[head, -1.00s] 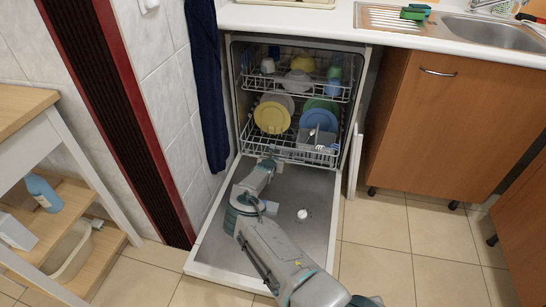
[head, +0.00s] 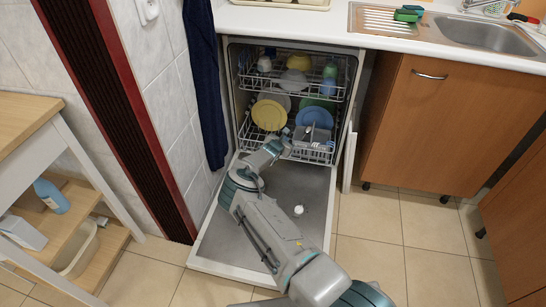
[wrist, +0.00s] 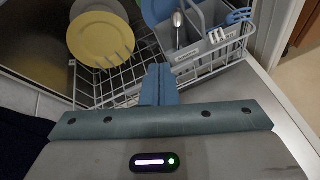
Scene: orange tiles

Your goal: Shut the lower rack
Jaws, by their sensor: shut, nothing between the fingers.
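The lower rack (head: 312,155) is a white wire basket inside the dishwasher, near the inner end of the lowered door. It holds a yellow plate (head: 269,115), a blue plate (head: 315,118) and a grey cutlery basket (head: 310,136). My gripper (head: 284,133) is at the rack's front edge, left of the cutlery basket. In the wrist view its shut blue fingers (wrist: 159,84) are at the rack's front wires (wrist: 126,87), with nothing held. I cannot tell for sure whether they touch the wires.
The dishwasher door (head: 230,245) lies open below my arm. The upper rack (head: 292,84) with cups and bowls is above. A dark blue towel (head: 206,90) hangs at the left, and a wooden cabinet (head: 425,125) stands at the right.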

